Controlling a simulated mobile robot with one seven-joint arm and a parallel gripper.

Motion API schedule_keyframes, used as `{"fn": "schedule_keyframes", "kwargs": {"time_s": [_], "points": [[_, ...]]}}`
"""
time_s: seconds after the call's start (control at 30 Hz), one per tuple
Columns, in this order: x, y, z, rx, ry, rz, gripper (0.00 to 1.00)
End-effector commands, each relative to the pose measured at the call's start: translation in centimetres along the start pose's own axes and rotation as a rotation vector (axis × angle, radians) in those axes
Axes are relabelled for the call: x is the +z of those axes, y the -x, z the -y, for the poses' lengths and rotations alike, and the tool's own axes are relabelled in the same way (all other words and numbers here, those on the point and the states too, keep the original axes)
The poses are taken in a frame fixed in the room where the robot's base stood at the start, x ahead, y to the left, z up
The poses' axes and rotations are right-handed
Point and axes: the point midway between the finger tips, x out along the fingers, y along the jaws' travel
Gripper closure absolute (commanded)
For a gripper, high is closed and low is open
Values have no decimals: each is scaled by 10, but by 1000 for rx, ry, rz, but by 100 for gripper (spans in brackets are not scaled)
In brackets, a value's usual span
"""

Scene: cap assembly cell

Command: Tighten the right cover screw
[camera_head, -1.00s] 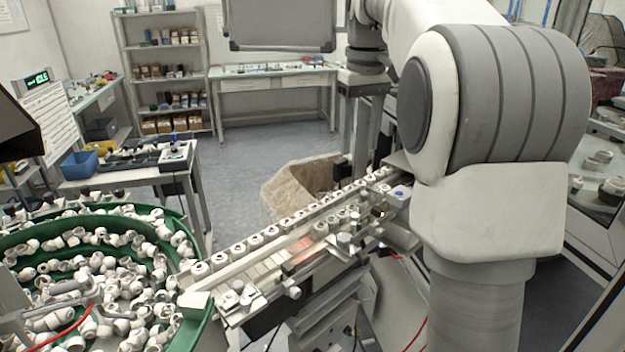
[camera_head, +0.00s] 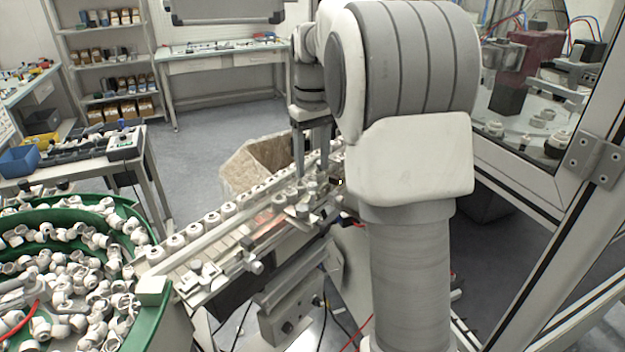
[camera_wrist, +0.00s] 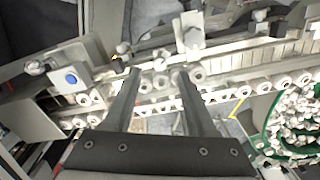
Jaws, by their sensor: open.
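My gripper (camera_head: 312,168) points down over the feed rail in the head view, its two fingers apart. In the wrist view my gripper (camera_wrist: 157,75) is open and empty, with white caps on the rail showing between and beyond the fingers. A clamp with a round pale knob (camera_wrist: 192,38) stands above the right fingertip, and a smaller knob (camera_wrist: 123,47) lies up and left of the left one. Both appear apart from the fingers. I cannot tell which of these is the right cover screw. In the head view another knob (camera_head: 255,267) sticks out at the rail's near end.
A row of white caps (camera_head: 176,243) runs along the feed rail. A green bowl feeder (camera_head: 150,312) full of caps is at the lower left. A block with a blue button (camera_wrist: 68,78) stands left of the fingers. A brown bin (camera_head: 238,172) is behind the rail.

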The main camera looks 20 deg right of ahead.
Motion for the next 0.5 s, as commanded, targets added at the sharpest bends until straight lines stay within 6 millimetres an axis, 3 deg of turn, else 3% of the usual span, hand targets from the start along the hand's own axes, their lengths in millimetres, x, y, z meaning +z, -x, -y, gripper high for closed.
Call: {"fn": "schedule_keyframes", "kwargs": {"time_s": [0.2,0.5], "points": [[0,-32,0,0,0,1,43],[0,-41,0,0,0,0,43]]}}
